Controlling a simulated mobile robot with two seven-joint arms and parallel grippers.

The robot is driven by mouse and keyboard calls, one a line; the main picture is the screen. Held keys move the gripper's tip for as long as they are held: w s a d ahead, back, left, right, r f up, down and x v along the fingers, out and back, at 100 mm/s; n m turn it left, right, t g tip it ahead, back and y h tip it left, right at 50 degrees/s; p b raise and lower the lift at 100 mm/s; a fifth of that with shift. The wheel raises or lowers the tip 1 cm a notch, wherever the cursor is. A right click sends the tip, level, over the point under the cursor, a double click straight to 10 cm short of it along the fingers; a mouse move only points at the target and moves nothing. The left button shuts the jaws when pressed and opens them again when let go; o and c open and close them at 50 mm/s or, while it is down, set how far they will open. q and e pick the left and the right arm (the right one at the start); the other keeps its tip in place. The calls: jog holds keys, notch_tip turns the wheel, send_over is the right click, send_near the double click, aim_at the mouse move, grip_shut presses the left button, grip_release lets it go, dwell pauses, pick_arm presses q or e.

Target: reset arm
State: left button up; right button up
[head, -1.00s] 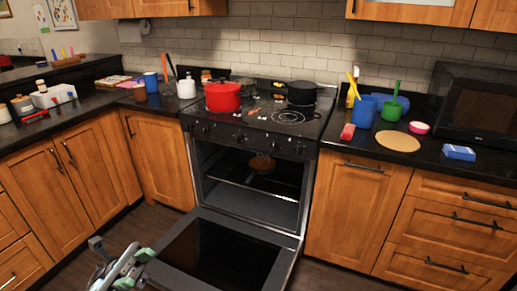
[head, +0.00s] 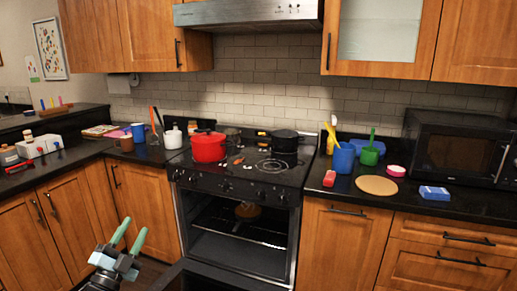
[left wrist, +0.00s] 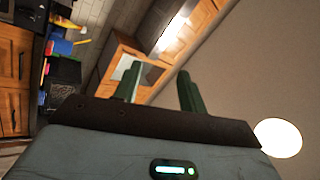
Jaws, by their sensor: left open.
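My left gripper (head: 130,238) is at the lower left of the head view, in front of the wooden cabinets left of the stove. Its two green fingers are apart and point up, with nothing between them. In the left wrist view the fingers (left wrist: 158,88) are also apart and empty, and that view looks up past the upper cabinets to the ceiling. My right gripper is not in view.
The oven (head: 237,238) stands open, its door (head: 215,278) lowered to the right of my left gripper. A red pot (head: 208,147) and a black pan (head: 284,142) stand on the stove. A microwave (head: 455,147) stands at the right.

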pick_arm(q)
jog(key=w+a+f+n+g+y, duration=0.1)
jog(key=a+f+n+g+y, duration=0.25)
jog(key=f+n, duration=0.35)
jog(key=a+f+n+g+y, duration=0.2)
jog(key=f+n+g+y, duration=0.2)
jog(key=f+n, duration=0.3)
jog(key=s+d+f+m+g+h, duration=0.15)
jog(key=s+d+f, duration=0.45)
jog(key=s+f, duration=0.6)
jog(key=s+d+f+g, duration=0.1)
jog(key=s+d, duration=0.3)
jog(key=s, duration=0.6)
jog(key=s+d+f+n+g+h, duration=0.1)
jog(key=s+d+f+g, duration=0.1)
jog(key=s, duration=0.9)
jog(key=s+d+f+g, duration=0.2)
jog(key=s+d+f, duration=0.3)
jog(key=s, duration=0.6)
jog(key=shift+s+d+n+h, duration=0.25)
jog(key=shift+d+n+h, duration=0.1)
jog(key=shift+h, duration=0.05)
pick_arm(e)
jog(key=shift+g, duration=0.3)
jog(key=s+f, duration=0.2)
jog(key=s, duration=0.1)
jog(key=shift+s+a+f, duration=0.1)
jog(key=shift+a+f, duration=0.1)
pick_arm(q)
jog(key=shift+c, duration=0.9)
